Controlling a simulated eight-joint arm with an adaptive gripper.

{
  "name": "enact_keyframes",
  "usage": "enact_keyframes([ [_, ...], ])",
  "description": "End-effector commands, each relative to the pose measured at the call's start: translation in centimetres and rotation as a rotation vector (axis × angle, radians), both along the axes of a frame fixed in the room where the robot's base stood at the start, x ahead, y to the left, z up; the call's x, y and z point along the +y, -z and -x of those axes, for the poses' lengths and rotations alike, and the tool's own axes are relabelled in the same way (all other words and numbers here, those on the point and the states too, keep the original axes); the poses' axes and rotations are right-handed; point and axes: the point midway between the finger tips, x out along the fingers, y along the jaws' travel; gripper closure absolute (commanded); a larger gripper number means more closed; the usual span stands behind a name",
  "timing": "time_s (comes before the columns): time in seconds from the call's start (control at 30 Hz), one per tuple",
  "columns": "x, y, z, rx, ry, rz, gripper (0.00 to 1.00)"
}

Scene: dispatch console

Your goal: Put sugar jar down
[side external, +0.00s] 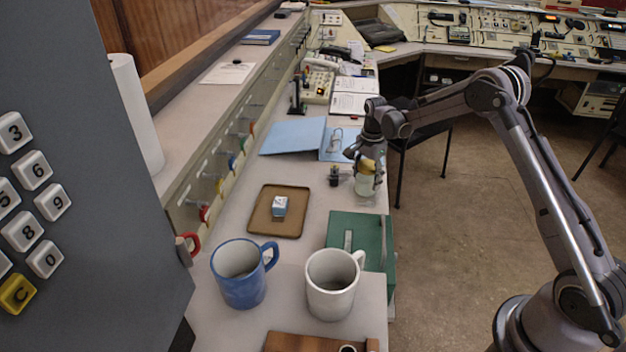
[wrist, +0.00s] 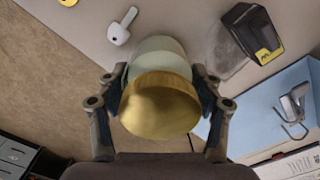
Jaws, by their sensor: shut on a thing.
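The sugar jar (side external: 365,184) is a pale glass jar with a gold lid. My gripper (side external: 367,168) is shut on it near the right edge of the desk, pointing down. In the wrist view the jar (wrist: 158,95) sits between the two fingers, its gold lid toward the camera. The fingers of my gripper (wrist: 160,100) press on both sides of it. The jar looks upright in the side external view. I cannot tell whether its base touches the desk.
A small dark box (wrist: 250,32) stands beside the jar, and a white key-like item (wrist: 121,27) lies near it. A blue binder (side external: 297,136) lies behind. A brown tray (side external: 264,224), green box (side external: 352,232), blue mug (side external: 238,285) and white mug (side external: 331,298) stand nearer the camera.

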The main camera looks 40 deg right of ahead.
Motion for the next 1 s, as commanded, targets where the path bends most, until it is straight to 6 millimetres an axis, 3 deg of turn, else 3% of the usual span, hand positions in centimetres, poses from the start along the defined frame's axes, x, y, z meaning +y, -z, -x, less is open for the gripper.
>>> enact_keyframes([
  [0.33, 0.0, 0.3, 0.0, 0.000, 0.000, 0.000, 0.84],
  [0.37, 0.0, 0.4, 0.0, 0.000, 0.000, 0.000, 0.31],
  [0.43, 0.0, 0.3, 0.0, 0.000, 0.000, 0.000, 0.11],
  [0.83, 0.0, 0.1, 0.0, 0.000, 0.000, 0.000, 0.11],
  [1.0, 0.0, -1.8, 0.0, 0.000, 0.000, 0.000, 0.11],
])
